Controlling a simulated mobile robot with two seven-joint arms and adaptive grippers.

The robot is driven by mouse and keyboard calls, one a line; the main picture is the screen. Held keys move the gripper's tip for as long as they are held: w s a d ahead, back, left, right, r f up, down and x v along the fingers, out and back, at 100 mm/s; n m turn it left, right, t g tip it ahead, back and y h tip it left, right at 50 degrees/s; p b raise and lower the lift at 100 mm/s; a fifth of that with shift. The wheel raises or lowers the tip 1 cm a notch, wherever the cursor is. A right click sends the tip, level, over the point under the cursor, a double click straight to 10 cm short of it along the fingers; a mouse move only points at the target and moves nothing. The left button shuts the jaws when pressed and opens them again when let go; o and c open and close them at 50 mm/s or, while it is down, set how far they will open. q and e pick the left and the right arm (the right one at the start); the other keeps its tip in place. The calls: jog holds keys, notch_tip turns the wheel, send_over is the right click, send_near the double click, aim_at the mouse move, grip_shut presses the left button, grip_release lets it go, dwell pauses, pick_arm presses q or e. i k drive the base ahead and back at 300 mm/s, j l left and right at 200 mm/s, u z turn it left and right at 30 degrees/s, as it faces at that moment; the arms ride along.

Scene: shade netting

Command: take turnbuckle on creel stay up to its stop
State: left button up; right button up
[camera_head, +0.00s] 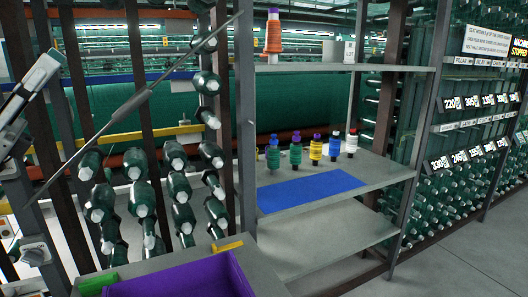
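The creel stay (172,73) is a thin grey rod slanting from the top centre down to the lower left, in front of the creel. A thicker grey sleeve, which looks like the turnbuckle (134,104), sits around its middle. My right gripper is not in view. No stop on the stay can be made out.
Green yarn cones (141,198) on dark posts fill the creel behind the stay. A purple bin (185,280) stands at bottom centre. A grey shelf unit (330,252) holds small coloured spools and a blue mat (310,190). Floor shows free at lower right.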

aim_at(127, 108)
jog(key=k, duration=0.95)
